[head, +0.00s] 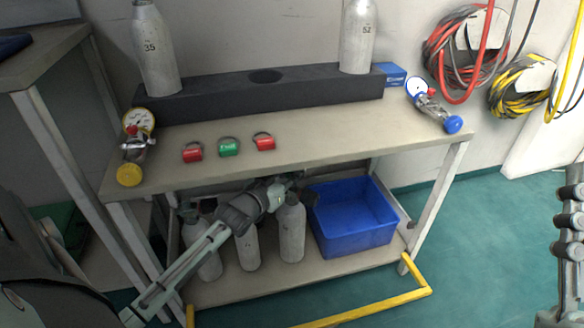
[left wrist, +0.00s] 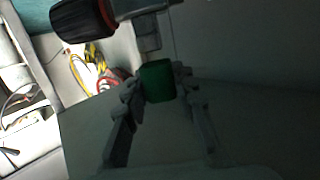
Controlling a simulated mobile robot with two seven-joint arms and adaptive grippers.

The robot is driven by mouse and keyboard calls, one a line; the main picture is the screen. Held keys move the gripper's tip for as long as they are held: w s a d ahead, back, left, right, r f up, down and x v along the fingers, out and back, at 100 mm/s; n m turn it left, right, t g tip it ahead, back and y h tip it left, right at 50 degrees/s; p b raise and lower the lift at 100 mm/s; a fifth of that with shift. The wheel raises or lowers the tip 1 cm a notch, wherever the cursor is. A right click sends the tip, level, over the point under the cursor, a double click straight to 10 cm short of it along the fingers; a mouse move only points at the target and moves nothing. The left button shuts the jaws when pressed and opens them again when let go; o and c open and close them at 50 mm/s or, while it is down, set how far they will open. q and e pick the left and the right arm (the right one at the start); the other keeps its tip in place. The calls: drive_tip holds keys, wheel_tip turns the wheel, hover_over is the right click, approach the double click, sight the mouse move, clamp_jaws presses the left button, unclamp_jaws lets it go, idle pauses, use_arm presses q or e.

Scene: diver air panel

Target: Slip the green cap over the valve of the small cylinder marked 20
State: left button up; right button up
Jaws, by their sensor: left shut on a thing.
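My left gripper (head: 284,186) is under the table top, beside the upper end of a grey cylinder (head: 291,232) on the lower shelf. In the left wrist view its fingers are shut on a green cap (left wrist: 158,81). A metal valve (left wrist: 147,32) with a black, red-ringed knob (left wrist: 84,18) is right by the cap; I cannot tell whether they touch. Two more grey cylinders (head: 248,246) (head: 208,262) stand to the left; their marks are unreadable, so I cannot tell which is 20. Another green cap (head: 229,147) lies on the table top.
The table top (head: 330,138) bears red caps (head: 192,153) (head: 264,142), two gauge assemblies (head: 136,148) (head: 434,105) and a black rack (head: 215,95) with cylinders 35 (head: 153,50) and 52 (head: 358,38). A blue bin (head: 350,240) stands right of the lower cylinders. A yellow rail (head: 375,308) runs in front.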

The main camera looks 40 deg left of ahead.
use_arm(q)
drive_tip(key=shift+f, duration=0.2)
idle(0.3)
drive_tip(key=shift+f+b, duration=0.35)
drive_tip(key=shift+f, duration=0.25)
drive_tip(key=shift+f, duration=0.15)
drive_tip(key=shift+p, duration=0.35)
drive_tip(key=shift+f, duration=1.1)
idle(1.5)
drive_tip(key=o, duration=0.8)
drive_tip(key=shift+s, duration=0.1)
drive_tip(key=s, duration=0.4)
drive_tip(key=s+r, duration=0.1)
drive_tip(key=s, duration=0.6)
drive_tip(key=shift+s+d+r, duration=0.35)
drive_tip(key=shift+r, duration=0.05)
